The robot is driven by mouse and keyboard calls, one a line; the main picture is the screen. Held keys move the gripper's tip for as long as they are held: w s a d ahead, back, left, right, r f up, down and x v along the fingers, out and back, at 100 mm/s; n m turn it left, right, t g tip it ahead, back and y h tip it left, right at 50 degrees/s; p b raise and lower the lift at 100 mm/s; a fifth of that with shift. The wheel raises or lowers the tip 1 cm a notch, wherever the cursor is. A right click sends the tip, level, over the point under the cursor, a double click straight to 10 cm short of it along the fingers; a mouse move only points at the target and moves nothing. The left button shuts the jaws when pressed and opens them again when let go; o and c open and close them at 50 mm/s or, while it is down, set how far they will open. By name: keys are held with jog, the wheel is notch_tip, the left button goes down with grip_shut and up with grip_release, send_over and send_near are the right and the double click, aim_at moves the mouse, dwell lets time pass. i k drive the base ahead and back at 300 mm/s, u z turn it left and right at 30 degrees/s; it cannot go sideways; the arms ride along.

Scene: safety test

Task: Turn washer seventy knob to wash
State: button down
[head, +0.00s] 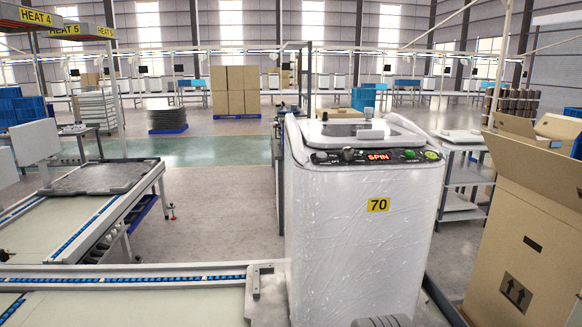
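The washer (350,230) stands upright just right of centre, white and wrapped in clear film, with a yellow label reading 70 (378,205). Its dark control panel (335,162) runs along the top front edge. A grey knob (348,154) sits left of the lit red display (378,157), which reads SPIN. A smaller round control (321,156) is at the panel's left end. A green button (432,155) and another small green control (410,154) are at the right. The knob's pointer is too small to read.
A large open cardboard box (525,240) stands close at right. A conveyor (130,278) runs along the lower left up to the washer. A white side table (465,190) is behind right. Stacked cartons (235,90) stand far back. Open floor lies behind left.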

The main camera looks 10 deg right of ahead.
aim_at(347, 154)
jog(key=z, duration=0.05)
jog(key=k, duration=0.5)
jog(key=z, duration=1.45)
jog(key=k, duration=0.8)
jog(key=u, duration=1)
